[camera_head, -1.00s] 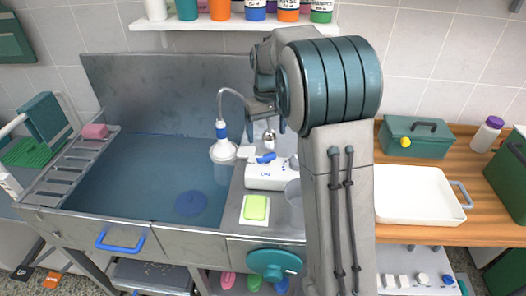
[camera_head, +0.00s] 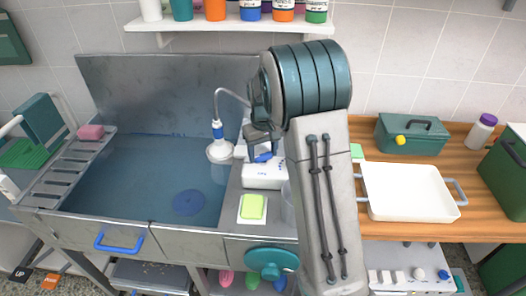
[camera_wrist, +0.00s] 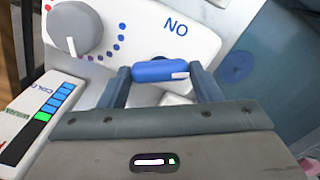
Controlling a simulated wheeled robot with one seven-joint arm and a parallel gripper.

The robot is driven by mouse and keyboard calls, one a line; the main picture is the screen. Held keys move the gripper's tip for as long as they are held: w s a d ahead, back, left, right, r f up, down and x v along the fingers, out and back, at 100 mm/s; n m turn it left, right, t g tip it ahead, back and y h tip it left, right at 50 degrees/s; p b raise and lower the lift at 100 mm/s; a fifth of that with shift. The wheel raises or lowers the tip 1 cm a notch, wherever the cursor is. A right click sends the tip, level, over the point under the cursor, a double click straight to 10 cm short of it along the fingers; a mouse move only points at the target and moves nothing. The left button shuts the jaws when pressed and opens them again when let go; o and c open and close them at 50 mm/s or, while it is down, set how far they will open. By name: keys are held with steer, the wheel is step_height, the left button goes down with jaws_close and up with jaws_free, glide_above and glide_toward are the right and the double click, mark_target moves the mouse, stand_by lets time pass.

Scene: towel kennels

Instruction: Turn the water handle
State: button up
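The water handle is a blue bar (camera_wrist: 160,70) on a white control unit (camera_wrist: 195,25). In the head view the handle (camera_head: 263,157) shows on top of the unit (camera_head: 262,178), to the right of the basin. My gripper (camera_wrist: 162,78) is spread open, with one finger at each end of the handle. The frames do not show clearly whether the fingers touch it. In the head view my gripper (camera_head: 262,138) is just above the handle, partly hidden by my arm.
A grey knob (camera_wrist: 75,28) with coloured dots and a coloured level scale (camera_wrist: 42,115) lie left of the handle in the wrist view. The water-filled basin (camera_head: 140,175) and white shower head (camera_head: 220,150) are to the left. A white tray (camera_head: 410,200) is right.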

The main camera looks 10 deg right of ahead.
mark_target(263, 154)
steer(key=shift+m, duration=0.4)
steer(key=shift+m+b, duration=0.35)
steer(key=shift+m, duration=2.15)
steer(key=o, duration=1)
step_height(263, 154, up, 14)
steer(key=b, duration=0.1)
